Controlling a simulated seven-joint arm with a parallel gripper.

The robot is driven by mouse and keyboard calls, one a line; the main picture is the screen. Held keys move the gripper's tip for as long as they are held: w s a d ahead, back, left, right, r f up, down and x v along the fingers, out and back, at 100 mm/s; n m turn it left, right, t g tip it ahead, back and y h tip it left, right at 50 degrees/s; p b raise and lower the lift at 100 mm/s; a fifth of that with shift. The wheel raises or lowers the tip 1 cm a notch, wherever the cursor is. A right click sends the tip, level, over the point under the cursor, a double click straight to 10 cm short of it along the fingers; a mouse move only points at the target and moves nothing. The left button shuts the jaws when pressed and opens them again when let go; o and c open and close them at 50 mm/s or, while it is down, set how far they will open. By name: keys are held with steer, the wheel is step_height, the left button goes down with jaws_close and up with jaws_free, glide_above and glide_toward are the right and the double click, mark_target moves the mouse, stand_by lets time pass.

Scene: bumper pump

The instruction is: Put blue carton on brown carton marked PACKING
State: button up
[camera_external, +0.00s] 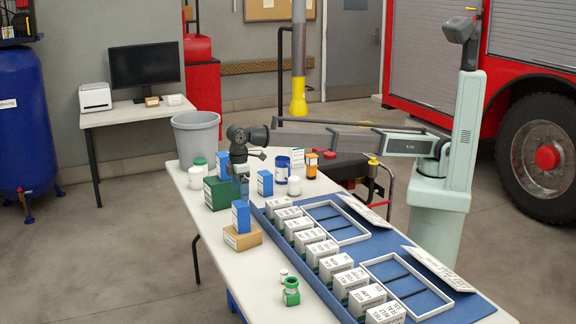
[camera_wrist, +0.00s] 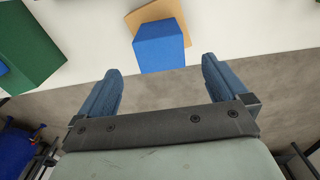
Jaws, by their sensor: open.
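A blue carton (camera_external: 241,217) stands upright on top of a brown carton (camera_external: 243,239) near the table's left edge. The brown carton's marking is too small to read. In the wrist view the blue carton (camera_wrist: 161,46) covers part of the brown carton (camera_wrist: 157,12). My gripper (camera_external: 242,180) is open and empty, above and behind the blue carton in the external view. In the wrist view its two fingers (camera_wrist: 161,70) are spread, with the blue carton beyond their tips and apart from them.
A green carton (camera_external: 215,194) stands close behind, with other blue cartons (camera_external: 265,183) nearby. White bottles and jars stand at the table's far end. A blue mat (camera_external: 345,232) with several white boxes and frames lies to the right. A green jar (camera_external: 291,292) stands in front.

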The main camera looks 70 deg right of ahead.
steer(key=shift+r, duration=1.4)
